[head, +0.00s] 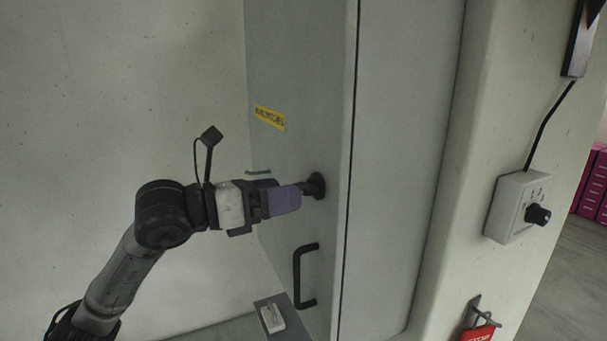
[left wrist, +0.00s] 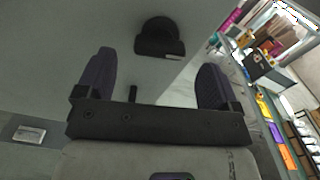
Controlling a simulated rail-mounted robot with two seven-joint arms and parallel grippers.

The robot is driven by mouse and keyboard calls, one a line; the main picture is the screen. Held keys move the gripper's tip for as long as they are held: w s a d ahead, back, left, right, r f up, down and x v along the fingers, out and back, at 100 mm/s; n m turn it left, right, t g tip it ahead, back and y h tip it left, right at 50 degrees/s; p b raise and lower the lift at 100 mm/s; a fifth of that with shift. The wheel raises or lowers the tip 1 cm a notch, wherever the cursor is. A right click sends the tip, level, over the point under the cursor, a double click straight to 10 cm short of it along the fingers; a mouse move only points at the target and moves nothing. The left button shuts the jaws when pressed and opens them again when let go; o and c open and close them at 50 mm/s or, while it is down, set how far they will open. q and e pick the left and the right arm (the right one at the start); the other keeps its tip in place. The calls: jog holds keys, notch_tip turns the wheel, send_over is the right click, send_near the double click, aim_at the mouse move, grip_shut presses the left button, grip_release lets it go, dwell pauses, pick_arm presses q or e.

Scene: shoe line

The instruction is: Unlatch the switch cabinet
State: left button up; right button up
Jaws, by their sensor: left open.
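The grey switch cabinet (head: 405,150) stands in the middle of the head view, its door face turned to the left. A black latch knob (head: 317,186) sits on the door, with a black bar handle (head: 304,276) below it. My left gripper (head: 294,195) has its purple fingers close to the knob and partly overlaps it in the head view. In the left wrist view the gripper (left wrist: 157,72) is open and empty. The knob (left wrist: 160,40) shows beyond the fingertips, between them and apart from them. My right gripper is in neither view.
A yellow label (head: 269,117) is on the door above the knob. A white box with a black dial (head: 517,207) is on the wall at right, above a red tag (head: 479,331). A small grey ledge (head: 283,318) is below the handle. Pale wall fills the left.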

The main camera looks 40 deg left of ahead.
aim_at(303, 184)
pick_arm(q)
jog(key=shift+p+x, duration=0.75)
jog(key=shift+x, duration=1.65)
jog(key=shift+c, duration=0.3)
